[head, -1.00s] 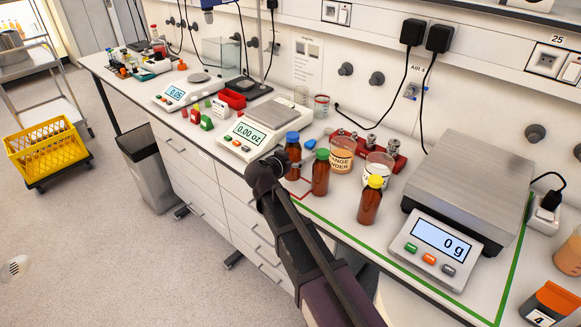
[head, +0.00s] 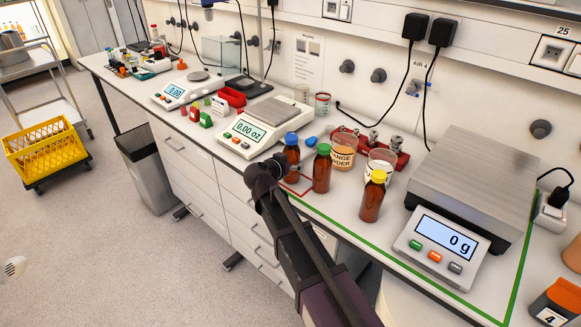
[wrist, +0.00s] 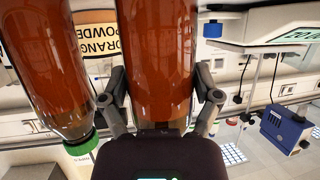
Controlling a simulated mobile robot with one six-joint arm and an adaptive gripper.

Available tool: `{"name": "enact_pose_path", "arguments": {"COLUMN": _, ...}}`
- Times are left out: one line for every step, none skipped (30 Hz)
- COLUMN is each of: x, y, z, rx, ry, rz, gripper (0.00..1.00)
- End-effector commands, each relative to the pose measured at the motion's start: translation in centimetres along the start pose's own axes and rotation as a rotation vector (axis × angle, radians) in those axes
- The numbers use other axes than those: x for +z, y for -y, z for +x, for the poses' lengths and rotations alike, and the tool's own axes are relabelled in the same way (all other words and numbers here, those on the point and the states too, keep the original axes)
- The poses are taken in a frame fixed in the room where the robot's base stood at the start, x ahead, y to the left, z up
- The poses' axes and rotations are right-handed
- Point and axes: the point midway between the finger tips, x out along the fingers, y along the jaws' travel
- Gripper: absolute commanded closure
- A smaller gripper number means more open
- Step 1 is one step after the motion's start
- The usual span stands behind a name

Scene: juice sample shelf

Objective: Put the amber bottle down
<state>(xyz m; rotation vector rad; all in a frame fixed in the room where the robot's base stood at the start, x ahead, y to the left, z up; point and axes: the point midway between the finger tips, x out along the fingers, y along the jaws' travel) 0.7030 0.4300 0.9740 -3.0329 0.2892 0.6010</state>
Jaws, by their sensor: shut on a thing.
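My gripper (head: 281,161) is shut on the blue-capped amber bottle (head: 291,155), upright above the bench or touching it; I cannot tell which. In the wrist view, which shows the scene upside down, my gripper's fingers (wrist: 160,85) sit on both sides of this bottle (wrist: 160,45); its cap is hidden there. The green-capped amber bottle (head: 322,170) stands just to the right, and it is close beside the held one in the wrist view (wrist: 48,65). A yellow-capped amber bottle (head: 372,200) stands farther right. A red outline (head: 297,189) marks the bench near the held bottle.
An orange powder jar (head: 343,152) and a second jar (head: 381,160) stand behind the bottles, before a red weight holder (head: 402,160). A balance (head: 252,128) is to the left, a large scale (head: 470,190) to the right. A green line (head: 400,260) runs along the bench's front.

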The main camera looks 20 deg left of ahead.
Motion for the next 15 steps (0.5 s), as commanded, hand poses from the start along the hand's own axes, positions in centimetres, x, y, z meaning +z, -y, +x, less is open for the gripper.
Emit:
{"name": "enact_pose_path", "arguments": {"x": 0.12, "y": -0.01, "z": 0.07, "rx": 0.0, "ry": -0.001, "rz": 0.0, "gripper": 0.8}}
{"name": "enact_pose_path", "arguments": {"x": 0.11, "y": -0.02, "z": 0.07, "rx": 0.0, "ry": -0.001, "rz": 0.0, "gripper": 0.8}}
{"name": "enact_pose_path", "arguments": {"x": 0.09, "y": -0.02, "z": 0.06, "rx": 0.0, "ry": -0.001, "rz": 0.0, "gripper": 0.8}}
{"name": "enact_pose_path", "arguments": {"x": 0.07, "y": -0.02, "z": 0.05, "rx": 0.0, "ry": -0.001, "rz": 0.0, "gripper": 0.8}}
{"name": "enact_pose_path", "arguments": {"x": 0.05, "y": -0.03, "z": 0.05, "rx": 0.0, "ry": -0.001, "rz": 0.0, "gripper": 0.8}}
{"name": "enact_pose_path", "arguments": {"x": 0.04, "y": -0.03, "z": 0.04, "rx": 0.0, "ry": -0.001, "rz": 0.0, "gripper": 0.8}}
{"name": "enact_pose_path", "arguments": {"x": 0.04, "y": -0.03, "z": 0.05, "rx": 0.0, "ry": -0.001, "rz": 0.0, "gripper": 0.8}}
{"name": "enact_pose_path", "arguments": {"x": 0.04, "y": -0.04, "z": 0.05, "rx": 0.0, "ry": -0.001, "rz": 0.0, "gripper": 0.8}}
{"name": "enact_pose_path", "arguments": {"x": 0.03, "y": -0.04, "z": 0.05, "rx": 0.0, "ry": -0.001, "rz": 0.0, "gripper": 0.8}}
{"name": "enact_pose_path", "arguments": {"x": 0.04, "y": -0.05, "z": 0.06, "rx": 0.001, "ry": -0.001, "rz": 0.0, "gripper": 0.8}}
{"name": "enact_pose_path", "arguments": {"x": 0.08, "y": -0.05, "z": 0.08, "rx": 0.001, "ry": -0.001, "rz": 0.0, "gripper": 0.8}}
{"name": "enact_pose_path", "arguments": {"x": 0.17, "y": -0.05, "z": 0.12, "rx": 0.001, "ry": -0.001, "rz": 0.0, "gripper": 0.8}}
{"name": "enact_pose_path", "arguments": {"x": 0.26, "y": -0.05, "z": 0.16, "rx": 0.001, "ry": -0.001, "rz": 0.0, "gripper": 0.8}}
{"name": "enact_pose_path", "arguments": {"x": 0.34, "y": -0.05, "z": 0.2, "rx": 0.001, "ry": -0.001, "rz": 0.0, "gripper": 0.8}}
{"name": "enact_pose_path", "arguments": {"x": 0.42, "y": -0.06, "z": 0.23, "rx": 0.001, "ry": -0.001, "rz": 0.0, "gripper": 0.8}}
